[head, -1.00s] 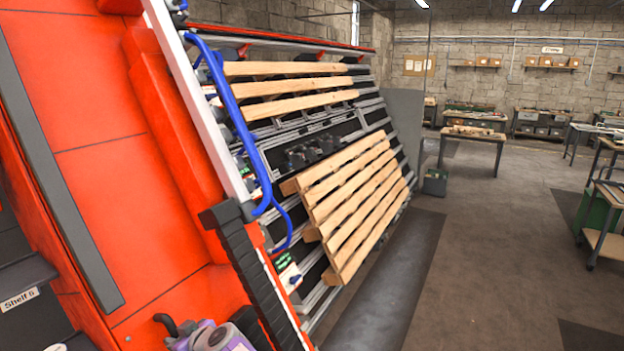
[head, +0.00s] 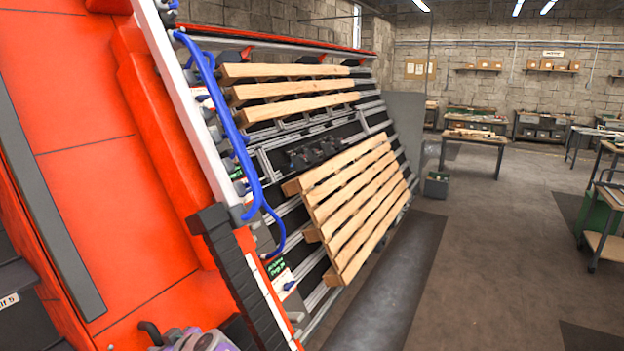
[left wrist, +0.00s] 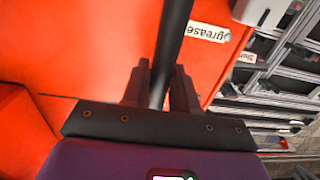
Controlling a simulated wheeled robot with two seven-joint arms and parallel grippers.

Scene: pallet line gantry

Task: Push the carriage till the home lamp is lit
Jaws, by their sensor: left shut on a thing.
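A large red body (head: 95,190) with a grey strip fills the left of the head view; I cannot tell whether it is the carriage or fixed. A white-edged upright with a black ribbed chain (head: 240,270) and a blue hose (head: 238,140) runs along its right side. In the left wrist view my left gripper (left wrist: 160,78) is shut on a dark round bar (left wrist: 174,35) in front of red panels. Purple and grey parts of my left arm show at the bottom of the head view. No lit home lamp can be made out. My right gripper is out of view.
A slatted wooden pallet (head: 350,205) leans on a sloped rack, with loose planks (head: 290,90) above it. Dark matting (head: 385,285) lies beside the rack. Floor to the right is open; a workbench (head: 475,138) and a bin (head: 436,184) stand farther back.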

